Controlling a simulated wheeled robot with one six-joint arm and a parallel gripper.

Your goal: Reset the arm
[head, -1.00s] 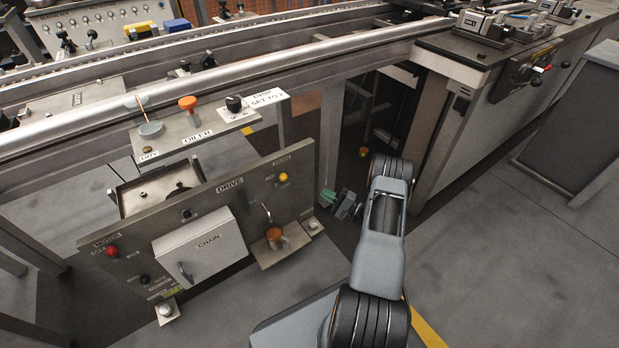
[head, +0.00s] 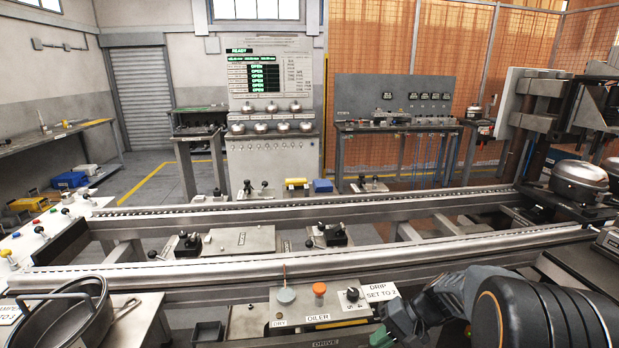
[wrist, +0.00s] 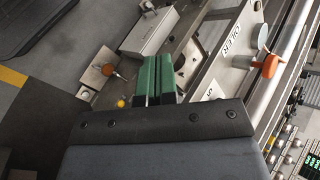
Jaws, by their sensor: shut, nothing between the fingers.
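My gripper (head: 388,336) is at the bottom of the head view, right of the oiler plate (head: 330,308) and below the drip label (head: 380,292). Its green fingers also show in the wrist view (wrist: 157,62); they are closed together with nothing between them. My dark arm links fill the lower right corner of the head view. In the wrist view the fingers are over the drive panel, apart from the chain cover (wrist: 150,30). I cannot tell the exact gap to the panel.
The orange oiler knob (head: 319,289) and a black dial (head: 353,294) stand up beside the gripper. A conveyor rail (head: 200,274) runs across behind. A metal pan (head: 65,318) sits at the left.

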